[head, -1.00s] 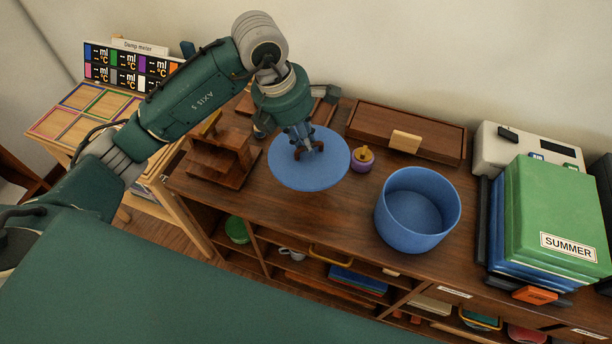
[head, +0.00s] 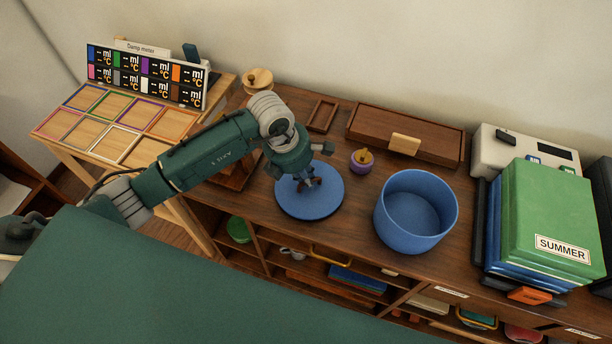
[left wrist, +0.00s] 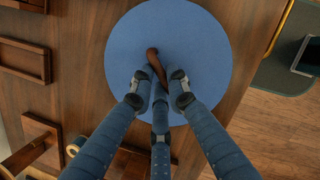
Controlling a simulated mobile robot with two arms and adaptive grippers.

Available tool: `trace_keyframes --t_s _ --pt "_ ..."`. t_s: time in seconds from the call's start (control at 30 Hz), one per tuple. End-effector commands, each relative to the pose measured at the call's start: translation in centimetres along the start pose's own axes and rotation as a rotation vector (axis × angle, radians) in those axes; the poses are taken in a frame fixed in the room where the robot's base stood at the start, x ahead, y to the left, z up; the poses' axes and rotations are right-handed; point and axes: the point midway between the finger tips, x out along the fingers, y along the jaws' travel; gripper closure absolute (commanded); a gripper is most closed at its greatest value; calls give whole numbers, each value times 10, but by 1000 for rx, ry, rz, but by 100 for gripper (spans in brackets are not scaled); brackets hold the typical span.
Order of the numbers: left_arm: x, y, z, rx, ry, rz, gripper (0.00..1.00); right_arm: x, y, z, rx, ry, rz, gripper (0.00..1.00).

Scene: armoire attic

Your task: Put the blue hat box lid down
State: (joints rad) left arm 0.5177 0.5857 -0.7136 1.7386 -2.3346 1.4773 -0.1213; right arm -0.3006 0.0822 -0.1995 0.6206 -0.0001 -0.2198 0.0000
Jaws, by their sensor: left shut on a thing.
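The blue hat box lid (head: 316,207) is a flat round disc with a small brown handle, level over the cabinet top near its front edge. It also shows in the left wrist view (left wrist: 205,45). My left gripper (head: 307,183) is shut on the brown handle (left wrist: 155,65) at the lid's middle. The lid is at or very near the wood; I cannot tell whether it touches. The open blue hat box (head: 416,230) stands to the right, upright and apart from the lid; its inside looks empty. My right gripper is not in view.
A purple pot with a yellow top (head: 362,160) stands between lid and box, farther back. Behind it lies a flat wooden case (head: 430,138). A green box marked SUMMER (head: 550,210) is stacked at the right. Bare cabinet top (head: 358,205) lies between lid and hat box.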

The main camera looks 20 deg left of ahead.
Motion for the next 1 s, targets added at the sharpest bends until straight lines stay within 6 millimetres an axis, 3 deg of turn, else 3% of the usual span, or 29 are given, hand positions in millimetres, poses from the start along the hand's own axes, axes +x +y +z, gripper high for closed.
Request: trace_keyframes --t_s 0.17,0.2,0.27,0.67,1.0 --pt "3 0 -1 0 0 1 100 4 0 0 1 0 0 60" --pt "2 0 -1 0 0 0 79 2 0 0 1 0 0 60" --pt "2 0 -1 0 1 0 67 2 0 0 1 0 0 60" --pt "-5 1 0 0 0 2 66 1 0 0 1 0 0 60" --pt "-70 2 0 2 -2 5 66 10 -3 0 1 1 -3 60"
